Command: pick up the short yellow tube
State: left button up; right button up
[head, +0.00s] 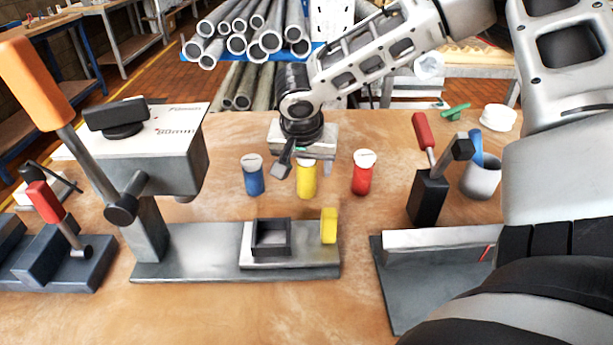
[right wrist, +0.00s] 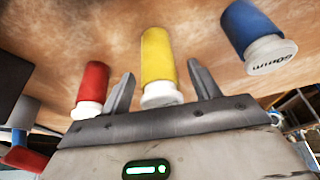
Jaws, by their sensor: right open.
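The short yellow tube (head: 306,182) stands upright on the wooden bench in the head view, between a blue tube (head: 253,181) and a red tube (head: 361,179). Its top is partly hidden by my right gripper (head: 305,166), which points down over it. In the right wrist view, the yellow tube (right wrist: 158,62) and its white cap lie between the two open fingers of my right gripper (right wrist: 160,76), with a gap on each side. How far down the tube the fingertips reach, I cannot tell. My left gripper is not in view.
A press with an orange-handled lever (head: 37,82) stands at the left. Its base plate (head: 190,252) carries a dark square holder (head: 271,236) and a yellow block (head: 328,226). A red-handled clamp (head: 428,190) and a grey cup (head: 481,178) stand at the right.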

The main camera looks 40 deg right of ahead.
jog(key=c, duration=1.1)
jog(key=shift+r, duration=0.1)
